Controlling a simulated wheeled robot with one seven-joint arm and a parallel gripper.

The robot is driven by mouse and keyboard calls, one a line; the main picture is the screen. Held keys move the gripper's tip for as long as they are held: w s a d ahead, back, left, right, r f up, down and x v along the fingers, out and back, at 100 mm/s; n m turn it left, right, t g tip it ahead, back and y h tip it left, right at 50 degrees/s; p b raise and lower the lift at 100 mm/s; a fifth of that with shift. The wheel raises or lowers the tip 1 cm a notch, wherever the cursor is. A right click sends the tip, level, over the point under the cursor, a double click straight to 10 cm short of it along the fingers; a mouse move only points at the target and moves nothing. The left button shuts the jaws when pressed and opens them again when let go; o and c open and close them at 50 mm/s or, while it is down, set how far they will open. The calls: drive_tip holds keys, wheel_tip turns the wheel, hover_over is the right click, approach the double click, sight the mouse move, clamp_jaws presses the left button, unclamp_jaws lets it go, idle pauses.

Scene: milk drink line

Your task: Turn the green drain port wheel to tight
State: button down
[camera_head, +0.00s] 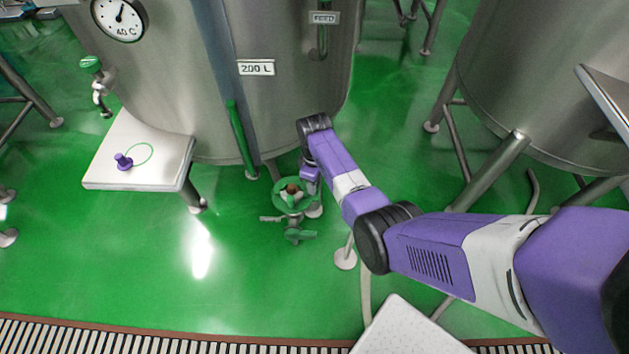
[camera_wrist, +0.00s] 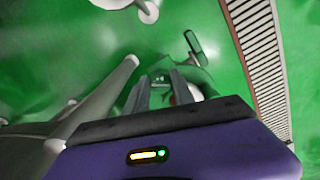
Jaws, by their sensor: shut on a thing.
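The green drain port wheel (camera_head: 293,203) sits low under the front of the steel tank, with a brown hub in its middle. My gripper (camera_head: 309,180) reaches down from the right to the wheel's right rim. In the wrist view my two grey fingers (camera_wrist: 160,88) are closed around part of the wheel, whose rim is mostly hidden behind them. How far the wheel is turned cannot be read from these views. A smaller green valve handle (camera_head: 299,235) sits just below the wheel.
The tank (camera_head: 270,105) with a "200 L" label (camera_head: 256,68) stands behind the wheel. A floor grate (camera_head: 150,338) runs along the front. Green floor between is clear.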

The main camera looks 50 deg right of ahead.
drive_tip(key=m, duration=0.5)
drive_tip(key=shift+s+a+m+p, duration=0.1)
drive_tip(key=shift+m+p, duration=0.2)
drive_tip(key=shift+p, duration=0.05)
drive_tip(key=m, duration=0.5)
idle(0.4)
drive_tip(key=c, duration=1.1)
unclamp_jaws()
drive_tip(key=shift+o, duration=0.2)
wheel_tip(320, 180, up, 8)
drive_tip(key=shift+f+p, duration=0.15)
drive_tip(key=shift+p, duration=0.4)
